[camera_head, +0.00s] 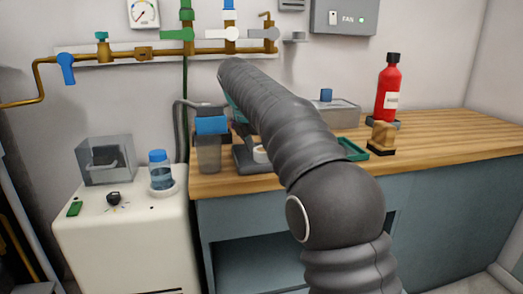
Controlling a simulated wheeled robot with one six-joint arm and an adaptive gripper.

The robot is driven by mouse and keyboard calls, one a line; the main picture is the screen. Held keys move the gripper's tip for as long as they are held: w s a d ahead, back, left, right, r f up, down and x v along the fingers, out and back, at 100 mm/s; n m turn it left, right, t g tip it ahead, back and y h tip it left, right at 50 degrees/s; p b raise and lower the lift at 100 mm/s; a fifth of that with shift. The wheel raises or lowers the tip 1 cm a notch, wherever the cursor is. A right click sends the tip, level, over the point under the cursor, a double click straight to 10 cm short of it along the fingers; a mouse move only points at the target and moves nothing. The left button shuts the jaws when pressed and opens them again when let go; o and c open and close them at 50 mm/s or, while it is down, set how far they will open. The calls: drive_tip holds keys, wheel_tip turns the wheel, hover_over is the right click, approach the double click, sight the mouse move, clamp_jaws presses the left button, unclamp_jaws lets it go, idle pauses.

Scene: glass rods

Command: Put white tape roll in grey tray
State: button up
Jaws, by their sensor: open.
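A small white round thing (260,154), which looks like the white tape roll, shows at the left edge of my arm on the wooden worktop. Most of it is hidden behind the arm. A dark grey low thing (243,161), possibly the grey tray, lies beside it to the left; I cannot tell whether the roll is inside it or only next to it. My arm rises from the bottom and leans up and left across the worktop.
A green tray (355,150), a tan block (381,137), a red bottle (389,90) and a grey box (337,112) stand right of my arm. A clear grey cup (208,155) stands left. A white cabinet (125,235) holds a blue-capped jar (161,172). The worktop's right side is clear.

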drive_tip(key=p+v, duration=0.4)
drive_tip(key=v, duration=0.8)
drive_tip(key=shift+r, duration=0.15)
drive_tip(key=s+d+f+m+y, duration=0.2)
drive_tip(key=s+d+f+m, duration=0.1)
drive_tip(key=s+d+m, duration=1.15)
drive_tip(key=s+d+f+m+t, duration=0.1)
drive_tip(key=s+d+f+m, duration=0.3)
drive_tip(key=s+f, duration=0.5)
drive_tip(key=s+d+f+m+t, duration=0.1)
drive_tip(key=s+d+f+m, duration=0.3)
drive_tip(key=s+f+m, duration=0.4)
drive_tip(key=s+m, duration=0.1)
drive_tip(key=s, duration=0.1)
drive_tip(key=shift+s+f+y, duration=0.3)
drive_tip(key=shift+f+y, duration=0.1)
